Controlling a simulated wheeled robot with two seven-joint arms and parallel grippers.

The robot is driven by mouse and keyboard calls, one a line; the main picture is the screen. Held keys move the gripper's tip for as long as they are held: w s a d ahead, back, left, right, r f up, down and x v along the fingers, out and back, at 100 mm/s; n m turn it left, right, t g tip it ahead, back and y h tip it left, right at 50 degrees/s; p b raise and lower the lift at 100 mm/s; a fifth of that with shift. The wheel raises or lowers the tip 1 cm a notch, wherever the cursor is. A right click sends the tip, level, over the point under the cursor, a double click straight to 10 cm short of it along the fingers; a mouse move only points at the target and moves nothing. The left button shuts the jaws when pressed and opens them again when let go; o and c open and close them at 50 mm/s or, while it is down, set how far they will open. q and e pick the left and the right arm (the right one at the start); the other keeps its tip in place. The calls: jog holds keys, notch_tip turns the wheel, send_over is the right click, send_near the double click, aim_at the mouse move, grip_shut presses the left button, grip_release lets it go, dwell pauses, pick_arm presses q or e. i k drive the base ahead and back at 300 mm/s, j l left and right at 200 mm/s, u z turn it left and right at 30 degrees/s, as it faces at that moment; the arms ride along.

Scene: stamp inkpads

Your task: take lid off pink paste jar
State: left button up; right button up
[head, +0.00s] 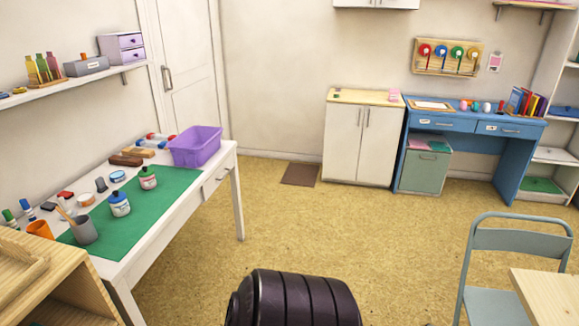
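I see no jar that I can surely name as the pink paste jar. On the green mat (178,193) of the white table at left stand a small white jar with reddish and green parts (148,178) and a white jar with a dark blue top (120,204). Their labels are too small to read. A small pink thing (395,95) lies on the white cabinet at the back; I cannot tell what it is. Neither of my grippers is in view.
The white table (222,171) also bears a purple bin (196,147), a grey cup with brushes (84,231) and an orange cup (40,229). A wooden shelf unit (75,295) is at front left. A blue-grey chair (513,240) stands at right.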

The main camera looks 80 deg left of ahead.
aim_at(150, 182)
jog(key=u, duration=3.85)
